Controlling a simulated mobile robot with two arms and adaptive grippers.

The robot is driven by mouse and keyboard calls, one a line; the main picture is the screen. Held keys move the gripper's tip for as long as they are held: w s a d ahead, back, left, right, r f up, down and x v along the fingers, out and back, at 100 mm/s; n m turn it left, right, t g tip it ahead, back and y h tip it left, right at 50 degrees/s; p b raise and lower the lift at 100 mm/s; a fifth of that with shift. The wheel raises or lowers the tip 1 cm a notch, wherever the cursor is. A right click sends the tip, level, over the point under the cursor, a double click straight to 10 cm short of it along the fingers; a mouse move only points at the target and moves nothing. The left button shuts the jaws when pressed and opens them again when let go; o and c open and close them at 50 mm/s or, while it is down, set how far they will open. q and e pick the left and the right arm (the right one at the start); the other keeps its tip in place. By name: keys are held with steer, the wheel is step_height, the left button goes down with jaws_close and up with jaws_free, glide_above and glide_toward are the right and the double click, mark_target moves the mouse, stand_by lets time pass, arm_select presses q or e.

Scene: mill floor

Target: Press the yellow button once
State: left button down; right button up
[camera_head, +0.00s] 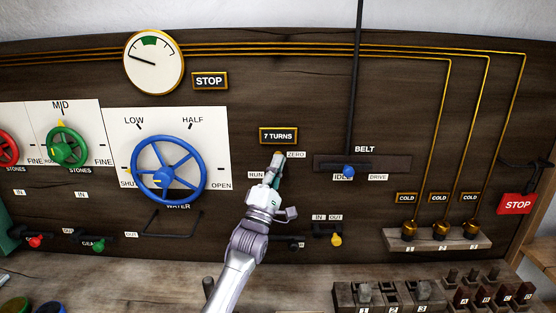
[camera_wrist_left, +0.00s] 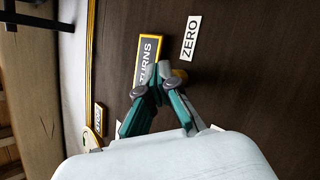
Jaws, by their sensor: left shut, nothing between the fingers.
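My left gripper (camera_head: 277,158) is shut and empty, its fingertips up at the dark wooden panel just below the "7 TURNS" plate (camera_head: 278,135) and beside the "ZERO" label (camera_head: 296,154). In the left wrist view the closed fingertips (camera_wrist_left: 160,74) partly cover a small yellow-brown round part (camera_wrist_left: 180,73) next to the "ZERO" label (camera_wrist_left: 190,38). It looks like the yellow button, mostly hidden by the fingers. I cannot tell whether the fingertips touch it or whether it is pressed in. My right gripper is not in view.
A blue wheel (camera_head: 167,139) is on the panel left of my arm. A belt lever with a blue knob (camera_head: 348,172) is to the right. A yellow-knobbed IN/OUT lever (camera_head: 336,240) is lower right.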

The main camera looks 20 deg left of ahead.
arm_select(q)
steer(key=shift+w, duration=0.2)
stand_by(0.5)
steer(key=shift+s+d+p, duration=0.15)
steer(key=shift+s+p, duration=0.4)
steer(key=shift+s, duration=0.4)
steer(key=s+p, duration=0.1)
steer(key=s+d+p, duration=0.1)
steer(key=s, duration=0.1)
steer(key=s+p, duration=0.1)
steer(key=shift+s+d, duration=0.25)
steer(key=shift+s, duration=0.15)
steer(key=shift+f, duration=0.1)
